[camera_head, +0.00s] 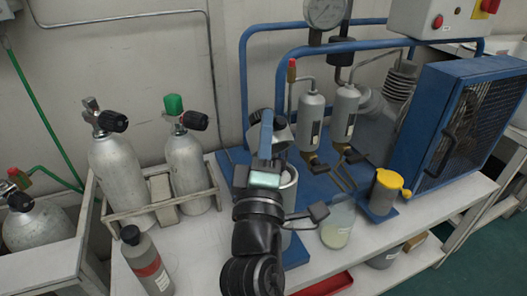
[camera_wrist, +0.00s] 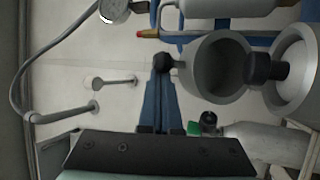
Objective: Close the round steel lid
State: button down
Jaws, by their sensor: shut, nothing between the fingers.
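The round steel lid (camera_wrist: 213,90) stands raised in the wrist view, its hollow inner side showing. A black knob (camera_wrist: 163,62) is at its edge. The steel pot (camera_wrist: 305,90) is open beside it; a black handle (camera_wrist: 262,68) shows between them. In the head view, the lid (camera_head: 284,133) is tilted up above the pot (camera_head: 289,190) and partly hidden by my gripper. My gripper (camera_head: 267,113) is shut and empty, its blue fingers pointing up beside the lid. In the wrist view, the fingertips (camera_wrist: 161,75) appear close to the knob; contact cannot be told.
Two grey cylinders (camera_head: 312,120) and a blue pipe frame (camera_head: 243,75) stand behind. A yellow-topped canister (camera_head: 386,190) and a clear cup (camera_head: 337,225) are to the right. Grey tanks in a rack (camera_head: 160,215) are left. A small bottle (camera_head: 146,262) stands at the front left.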

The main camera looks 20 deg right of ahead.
jog(key=shift+s+f+m+t+h+b, duration=0.8)
jog(key=shift+s+f+m+h+b, duration=0.5)
jog(key=shift+b, duration=3.6)
jog(key=s+f+b, duration=0.3)
jog(key=f+b, duration=0.3)
jog(key=b, duration=0.2)
jog(key=shift+s+f+b, duration=0.3)
jog(key=shift+s, duration=0.1)
jog(key=shift+d, duration=0.15)
